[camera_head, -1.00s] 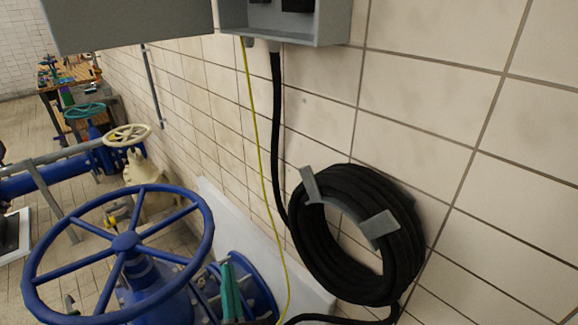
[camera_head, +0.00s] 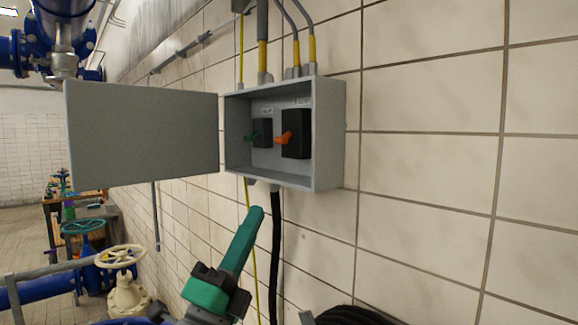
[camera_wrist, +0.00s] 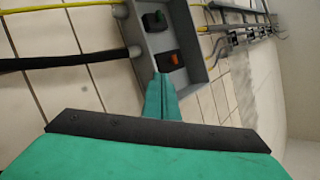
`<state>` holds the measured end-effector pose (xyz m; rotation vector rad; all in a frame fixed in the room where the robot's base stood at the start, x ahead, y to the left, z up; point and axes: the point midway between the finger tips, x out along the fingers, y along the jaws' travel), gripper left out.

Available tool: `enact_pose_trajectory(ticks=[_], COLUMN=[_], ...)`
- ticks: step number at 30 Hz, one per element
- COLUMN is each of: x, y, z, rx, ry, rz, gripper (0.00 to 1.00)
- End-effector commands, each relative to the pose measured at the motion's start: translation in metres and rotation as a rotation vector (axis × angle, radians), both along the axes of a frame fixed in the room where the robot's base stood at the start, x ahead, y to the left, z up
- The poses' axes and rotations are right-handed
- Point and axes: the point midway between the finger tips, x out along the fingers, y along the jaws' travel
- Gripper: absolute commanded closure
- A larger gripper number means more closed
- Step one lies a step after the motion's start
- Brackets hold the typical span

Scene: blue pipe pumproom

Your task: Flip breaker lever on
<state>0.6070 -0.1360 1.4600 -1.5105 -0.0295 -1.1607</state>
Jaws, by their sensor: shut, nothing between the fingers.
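A grey breaker box (camera_head: 328,140) is fixed to the tiled wall, with its door (camera_head: 143,135) swung open to the left.
A black cable (camera_head: 275,240) and a thin yellow-green cable hang below the box. Conduits (camera_head: 262,40) enter from above. A coiled black hose (camera_head: 345,316) shows at the bottom edge. Valve wheels and blue pipes stand at left. The wall right of the box is clear.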

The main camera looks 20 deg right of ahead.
Motion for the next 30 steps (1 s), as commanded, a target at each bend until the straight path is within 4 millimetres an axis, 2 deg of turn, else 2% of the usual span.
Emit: enact_pose_trajectory(ticks=[1,3,6,22,30], x=[-0.006,-0.012,-0.017,-0.018,-0.002], y=[-0.004,-0.008,-0.012,-0.02,-0.045], z=[0.015,0.028,0.039,0.047,0.072], rx=[0.031,0.063,0.093,0.106,0.104], ry=[-0.037,-0.076,-0.109,-0.123,-0.124], rz=[0.004,0.014,0.02,0.016,0.015], gripper=[1.0,1.0,1.0,1.0,1.0])
